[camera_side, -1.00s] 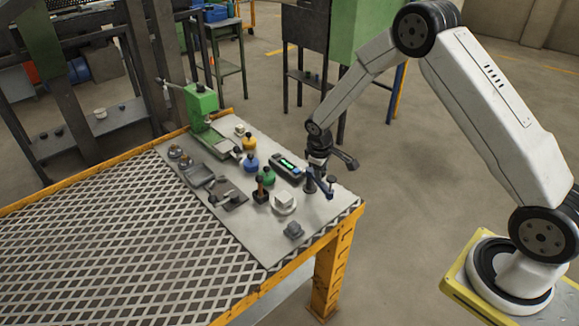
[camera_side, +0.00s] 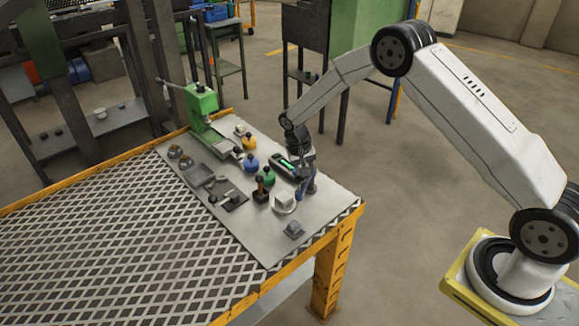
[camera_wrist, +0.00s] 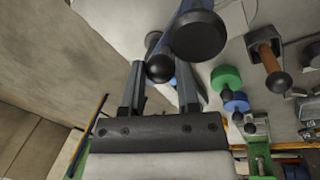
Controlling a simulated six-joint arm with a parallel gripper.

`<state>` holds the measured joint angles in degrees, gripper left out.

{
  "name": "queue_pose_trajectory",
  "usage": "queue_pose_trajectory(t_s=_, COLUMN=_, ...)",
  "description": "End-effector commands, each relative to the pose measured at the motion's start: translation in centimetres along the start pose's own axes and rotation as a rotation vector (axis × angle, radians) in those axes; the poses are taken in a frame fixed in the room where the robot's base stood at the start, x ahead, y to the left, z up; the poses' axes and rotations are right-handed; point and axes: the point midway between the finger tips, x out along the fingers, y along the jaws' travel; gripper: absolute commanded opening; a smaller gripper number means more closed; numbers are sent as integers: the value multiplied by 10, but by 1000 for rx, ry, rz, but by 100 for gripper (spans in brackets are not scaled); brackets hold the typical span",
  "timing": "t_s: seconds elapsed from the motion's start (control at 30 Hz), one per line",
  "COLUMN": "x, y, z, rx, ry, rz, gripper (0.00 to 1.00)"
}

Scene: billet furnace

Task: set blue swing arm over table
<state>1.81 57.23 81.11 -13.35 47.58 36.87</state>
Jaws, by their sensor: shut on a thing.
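The blue swing arm (camera_side: 301,192) is a short blue bar near the right edge of the metal plate, beside the white block on its round base. In the wrist view a blue bar with a dark round end (camera_wrist: 198,36) hangs at the top, partly cut off. My gripper (camera_side: 305,176) is low at that edge, right at the swing arm. In the wrist view its two fingers stand either side of a black ball knob (camera_wrist: 160,68) and are shut on it. The swing arm's pivot is mostly hidden by my gripper in the side view.
A white block on a round base (camera_side: 284,202), a green-lit device (camera_side: 286,166), a grey block (camera_side: 294,230) and green (camera_side: 267,177) and blue (camera_side: 250,163) knobbed pieces crowd the plate (camera_side: 262,240). A green press (camera_side: 202,103) stands at the back. Mesh table (camera_side: 130,240) is clear.

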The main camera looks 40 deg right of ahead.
Motion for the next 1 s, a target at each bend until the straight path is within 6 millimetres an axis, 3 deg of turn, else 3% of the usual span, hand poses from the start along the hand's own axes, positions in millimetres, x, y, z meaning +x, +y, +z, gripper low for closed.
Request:
queue_pose_trajectory(t_s=0.5, x=-4, y=-16, z=-18, rx=399, ry=-76, rz=-2, gripper=0)
queue_pose_trajectory(t_s=1.0, x=-5, y=-19, z=-23, rx=483, ry=-92, rz=-3, gripper=0)
